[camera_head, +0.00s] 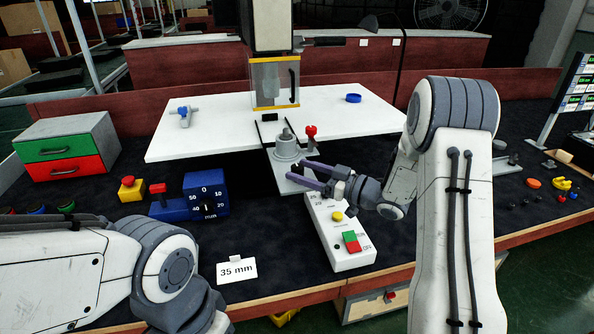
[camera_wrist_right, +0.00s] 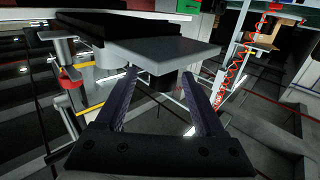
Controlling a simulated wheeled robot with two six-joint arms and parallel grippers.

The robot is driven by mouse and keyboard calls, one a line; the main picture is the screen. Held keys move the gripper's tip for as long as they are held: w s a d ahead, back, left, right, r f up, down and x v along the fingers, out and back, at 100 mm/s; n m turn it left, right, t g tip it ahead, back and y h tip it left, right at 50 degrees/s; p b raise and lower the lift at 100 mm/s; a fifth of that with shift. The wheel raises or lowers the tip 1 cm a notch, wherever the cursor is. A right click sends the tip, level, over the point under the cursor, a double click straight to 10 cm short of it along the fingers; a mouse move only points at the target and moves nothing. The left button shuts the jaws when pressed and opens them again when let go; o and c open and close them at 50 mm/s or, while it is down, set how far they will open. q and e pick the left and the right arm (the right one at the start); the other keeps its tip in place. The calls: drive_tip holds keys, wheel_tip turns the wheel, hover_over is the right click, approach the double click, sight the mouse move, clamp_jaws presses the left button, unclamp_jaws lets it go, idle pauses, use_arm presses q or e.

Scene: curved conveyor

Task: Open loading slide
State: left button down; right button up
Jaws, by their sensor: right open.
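The loading slide (camera_head: 287,183) is a grey plate reaching forward from under the machine's white table, with a round grey fixture (camera_head: 286,147) on it. In the right wrist view, the slide's grey front end (camera_wrist_right: 165,50) lies just beyond my fingertips. My right gripper (camera_head: 297,171) is open at the slide's front, its dark fingers pointing left in the head view. The fingers also show apart in the right wrist view (camera_wrist_right: 159,77), with nothing held. I cannot tell whether they touch the plate. My left arm shows at lower left; its gripper is out of view.
A red-knobbed post (camera_head: 311,132) stands beside the fixture. A white control box (camera_head: 339,230) with coloured buttons lies below my right gripper. A blue dial box (camera_head: 206,195), yellow button box (camera_head: 131,189) and drawer unit (camera_head: 68,147) stand left. A "35 mm" card (camera_head: 237,270) is in front.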

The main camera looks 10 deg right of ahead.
use_arm(q)
drive_tip(key=shift+f+b, duration=0.5)
drive_tip(key=shift+f, duration=0.1)
use_arm(e)
drive_tip(key=v, duration=0.8)
drive_tip(key=shift+s+d, duration=0.2)
drive_tip(key=shift+a, duration=0.1)
